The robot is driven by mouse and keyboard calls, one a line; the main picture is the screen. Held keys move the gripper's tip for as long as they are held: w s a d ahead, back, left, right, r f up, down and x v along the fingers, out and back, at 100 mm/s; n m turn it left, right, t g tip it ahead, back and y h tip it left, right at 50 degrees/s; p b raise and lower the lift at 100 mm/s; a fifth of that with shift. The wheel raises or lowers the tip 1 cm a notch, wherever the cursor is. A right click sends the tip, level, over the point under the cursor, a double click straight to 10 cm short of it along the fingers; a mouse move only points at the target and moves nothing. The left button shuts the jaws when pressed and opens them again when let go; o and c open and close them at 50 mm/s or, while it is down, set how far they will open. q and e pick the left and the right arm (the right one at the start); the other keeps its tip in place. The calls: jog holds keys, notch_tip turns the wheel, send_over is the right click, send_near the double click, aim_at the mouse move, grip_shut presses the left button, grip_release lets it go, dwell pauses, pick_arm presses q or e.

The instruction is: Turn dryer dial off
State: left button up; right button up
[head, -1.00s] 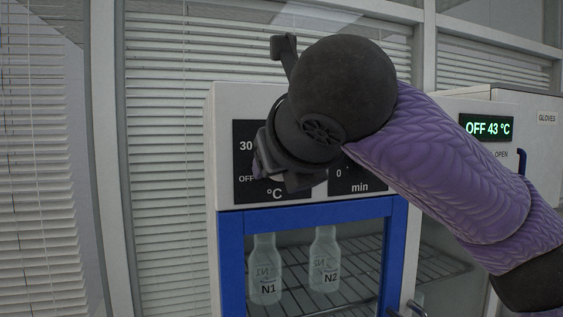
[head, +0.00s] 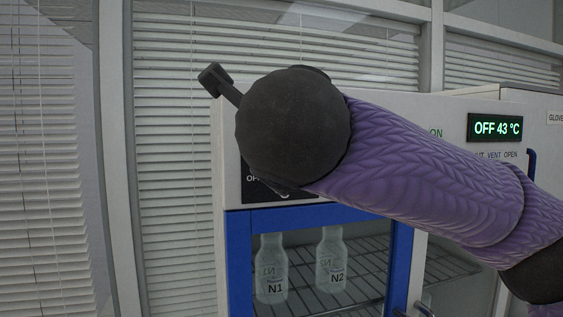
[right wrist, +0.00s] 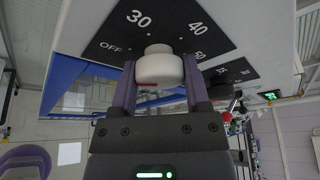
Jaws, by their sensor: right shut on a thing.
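The dryer's white round dial (right wrist: 160,68) sits on a black temperature panel (right wrist: 120,38) with OFF, 30 and 40 marks. In the right wrist view my right gripper (right wrist: 160,88) has its two purple fingers on either side of the dial, shut on it. A short red mark shows on the dial; I cannot tell which label it points to. In the head view my right wrist (head: 293,125) covers the dial and most of the panel. The dryer's blue-framed door (head: 320,212) is below the panel. My left gripper is not in view.
Bottles N1 (head: 272,272) and N2 (head: 331,262) stand on a wire rack behind the door. A display (head: 495,128) on the unit to the right reads OFF 43 °C. Blinds (head: 175,150) and window frames are behind. The time panel (right wrist: 232,72) is beside the temperature panel.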

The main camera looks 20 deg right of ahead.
jog(key=shift+f, duration=0.15)
dwell(0.3)
jog(key=o, duration=1.3)
jog(key=b+v, duration=0.4)
jog(key=v, duration=0.6)
jog(key=shift+w, duration=0.1)
